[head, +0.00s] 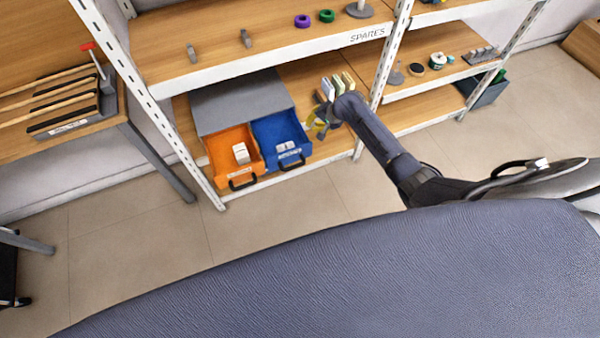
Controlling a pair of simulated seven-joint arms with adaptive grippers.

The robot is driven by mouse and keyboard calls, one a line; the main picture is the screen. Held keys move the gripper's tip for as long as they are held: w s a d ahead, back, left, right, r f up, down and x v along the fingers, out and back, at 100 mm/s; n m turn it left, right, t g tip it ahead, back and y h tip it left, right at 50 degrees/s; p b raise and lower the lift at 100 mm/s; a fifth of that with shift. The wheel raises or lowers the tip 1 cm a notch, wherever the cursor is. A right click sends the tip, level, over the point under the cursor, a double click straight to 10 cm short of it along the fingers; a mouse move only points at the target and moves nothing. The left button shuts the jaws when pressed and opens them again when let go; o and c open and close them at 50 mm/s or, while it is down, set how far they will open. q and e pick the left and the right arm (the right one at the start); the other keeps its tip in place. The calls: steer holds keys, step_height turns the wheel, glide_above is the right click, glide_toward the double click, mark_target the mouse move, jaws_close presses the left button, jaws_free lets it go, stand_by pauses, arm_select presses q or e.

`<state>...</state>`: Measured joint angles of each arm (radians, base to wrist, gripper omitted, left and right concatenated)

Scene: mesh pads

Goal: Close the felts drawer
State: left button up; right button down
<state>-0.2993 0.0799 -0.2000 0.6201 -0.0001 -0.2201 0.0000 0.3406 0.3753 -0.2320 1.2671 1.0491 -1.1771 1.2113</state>
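A grey drawer cabinet (240,102) stands on the lower shelf with two drawers pulled out. The orange drawer (219,144) on the left holds white blocks. The blue drawer (268,132) on the right holds small pale pieces. Each has a dark handle and a front label too small to read, so I cannot tell which is the felts drawer. My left gripper is out of view.
White shelf posts (390,55) rise beside my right arm. A wooden bench (70,140) stands at left. The floor (150,225) before the drawers is clear.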

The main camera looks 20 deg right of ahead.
steer(key=s+d+f+m+t, duration=0.25)
steer(key=s+m+t, duration=0.45)
steer(key=m, duration=0.4)
steer(key=s+a+f+m+t+h, duration=0.1)
steer(key=s+a+m+h, duration=0.1)
steer(key=s+a+m, duration=0.65)
steer(key=s+a+f+m+t+h, duration=0.15)
steer(key=s+a+m, duration=0.4)
steer(key=s, duration=0.65)
steer(key=x, duration=1.4)
steer(key=shift+m, duration=0.3)
steer(key=shift+f, duration=0.15)
